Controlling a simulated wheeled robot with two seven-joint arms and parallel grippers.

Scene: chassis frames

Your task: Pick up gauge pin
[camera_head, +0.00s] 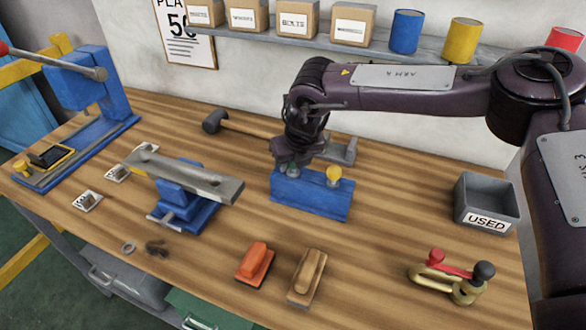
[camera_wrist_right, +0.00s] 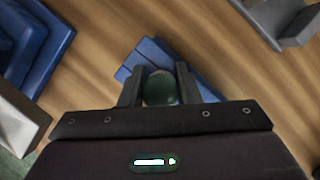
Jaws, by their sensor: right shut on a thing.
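A blue block (camera_head: 312,196) stands on the bench in the middle of the head view. It carries a gauge pin with a yellow knob (camera_head: 334,175) at its right end. My right gripper (camera_head: 292,168) is over the block's left part, pointing down. In the right wrist view, my right gripper (camera_wrist_right: 160,88) is shut on a dark green knob (camera_wrist_right: 160,86), which looks like the top of another gauge pin. The blue block (camera_wrist_right: 150,52) is below it. The pin's lower part is hidden, so I cannot tell whether it is still seated. My left gripper is not in view.
A grey bin marked USED (camera_head: 487,203) stands at the right. A blue vise (camera_head: 185,190) is left of the block, and a hammer (camera_head: 215,121) lies behind. A red-handled clamp (camera_head: 452,275) and two brushes (camera_head: 256,262) lie in front. The bench between block and bin is clear.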

